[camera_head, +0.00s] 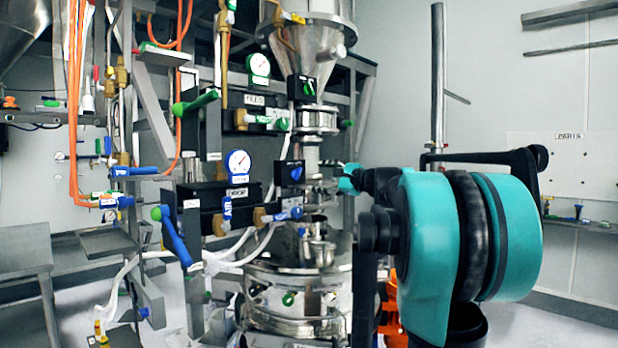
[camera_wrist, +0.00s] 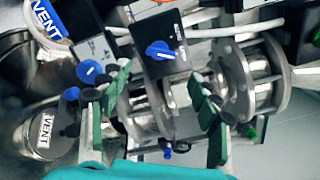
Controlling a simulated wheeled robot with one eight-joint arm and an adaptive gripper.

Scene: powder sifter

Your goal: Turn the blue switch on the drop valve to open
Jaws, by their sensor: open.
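The drop valve's blue switch (camera_head: 297,173) is a round knob on a small black box in the middle of the head view, right of the DROP label (camera_head: 237,193). In the wrist view the blue switch (camera_wrist: 160,50) faces me from its black box, with a white pointer mark on it. My gripper (camera_head: 347,180) is just right of the box in the head view. In the wrist view my gripper (camera_wrist: 163,108) is open, its green-padded fingers spread on either side below the switch.
A second blue knob (camera_wrist: 88,72) sits left of the switch near my left finger. Metal flanges (camera_wrist: 240,85) and white hoses lie close behind the fingers. Another black valve box (camera_head: 309,87) with a green knob is above. A blue-handled lever (camera_head: 175,240) stands lower left.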

